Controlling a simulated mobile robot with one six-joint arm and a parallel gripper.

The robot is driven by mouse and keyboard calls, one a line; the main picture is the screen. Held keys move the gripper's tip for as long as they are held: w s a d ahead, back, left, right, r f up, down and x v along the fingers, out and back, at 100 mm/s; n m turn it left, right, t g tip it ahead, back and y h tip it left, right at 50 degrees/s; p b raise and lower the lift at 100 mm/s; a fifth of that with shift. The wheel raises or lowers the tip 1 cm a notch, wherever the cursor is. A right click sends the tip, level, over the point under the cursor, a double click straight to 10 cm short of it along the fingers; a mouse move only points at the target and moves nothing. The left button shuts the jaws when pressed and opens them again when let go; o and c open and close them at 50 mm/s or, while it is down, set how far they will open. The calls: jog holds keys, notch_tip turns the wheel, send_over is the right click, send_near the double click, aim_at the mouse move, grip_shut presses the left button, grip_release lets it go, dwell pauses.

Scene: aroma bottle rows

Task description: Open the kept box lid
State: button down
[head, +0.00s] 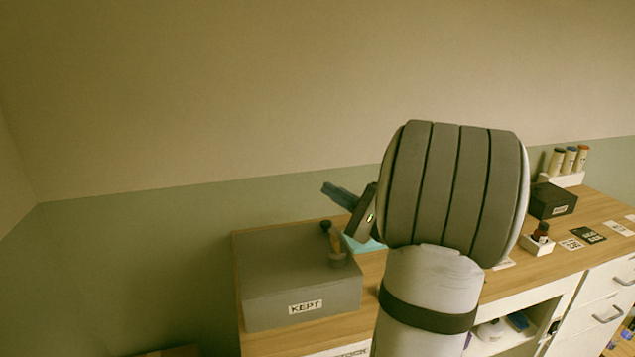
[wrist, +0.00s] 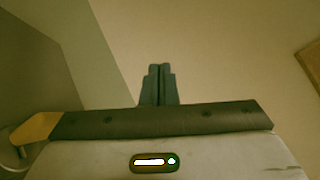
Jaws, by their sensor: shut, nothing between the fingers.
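The grey box labelled KEPT (head: 290,280) stands at the left end of the wooden counter, and its flat top looks closed. A small upright brass-coloured piece with a dark knob (head: 333,240) shows at the right side of its top; I cannot tell whether it is fixed to the lid. My gripper (head: 338,194) is shut and empty, in the picture above the box's back right corner.
My arm hides the middle of the counter (head: 545,268). To the right stand a dark box (head: 553,201), a small bottle in a white holder (head: 541,233), several cards, and capped bottles (head: 570,160) at the back. A teal item (head: 362,245) lies partly hidden behind my arm.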

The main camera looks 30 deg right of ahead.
jog(key=w+a+r+p, duration=0.3)
jog(key=w+a, duration=0.4)
jog(key=w, duration=0.1)
jog(key=shift+r+p, duration=0.35)
jog(key=shift+r, duration=0.05)
dwell(1.1)
